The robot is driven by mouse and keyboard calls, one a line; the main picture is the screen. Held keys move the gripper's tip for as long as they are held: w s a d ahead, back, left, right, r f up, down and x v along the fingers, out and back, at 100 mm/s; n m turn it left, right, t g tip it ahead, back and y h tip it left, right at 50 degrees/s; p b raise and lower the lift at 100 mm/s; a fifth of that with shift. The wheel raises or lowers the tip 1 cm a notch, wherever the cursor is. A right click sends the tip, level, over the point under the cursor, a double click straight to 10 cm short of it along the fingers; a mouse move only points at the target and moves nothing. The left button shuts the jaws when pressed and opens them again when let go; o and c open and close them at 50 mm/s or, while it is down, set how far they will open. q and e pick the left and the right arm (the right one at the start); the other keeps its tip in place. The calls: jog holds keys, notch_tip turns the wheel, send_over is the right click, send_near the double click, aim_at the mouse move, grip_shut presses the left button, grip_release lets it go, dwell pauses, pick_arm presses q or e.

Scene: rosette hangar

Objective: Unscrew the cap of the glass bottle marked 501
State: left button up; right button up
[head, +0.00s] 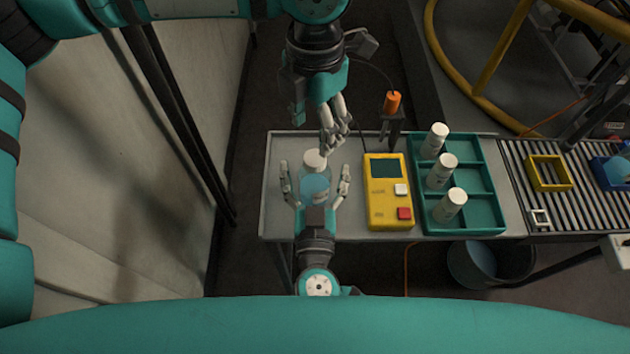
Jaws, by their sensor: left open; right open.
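A glass bottle (315,187) with blue contents and a white cap (314,159) stands upright at the left end of the grey table; I cannot read any marking on it. My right gripper (314,171) comes from below in the picture and is open, with one finger on each side of the bottle. I cannot tell whether its fingers touch the glass. My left gripper (335,136) comes from above in the picture. It is open, its fingertips just right of and above the cap, and does not hold it.
A yellow device (388,190) with a screen and buttons stands right of the bottle. An orange-handled tool (393,103) stands behind it. A teal tray (484,182) holds white-capped bottles (446,171). A roller conveyor (568,215) with a yellow frame (548,173) adjoins the table (275,225).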

aim_at(315, 158)
grip_shut()
pick_arm(q)
jog(key=shift+s+d, duration=0.1)
jog(key=shift+s, duration=0.05)
jog(key=shift+f, duration=4)
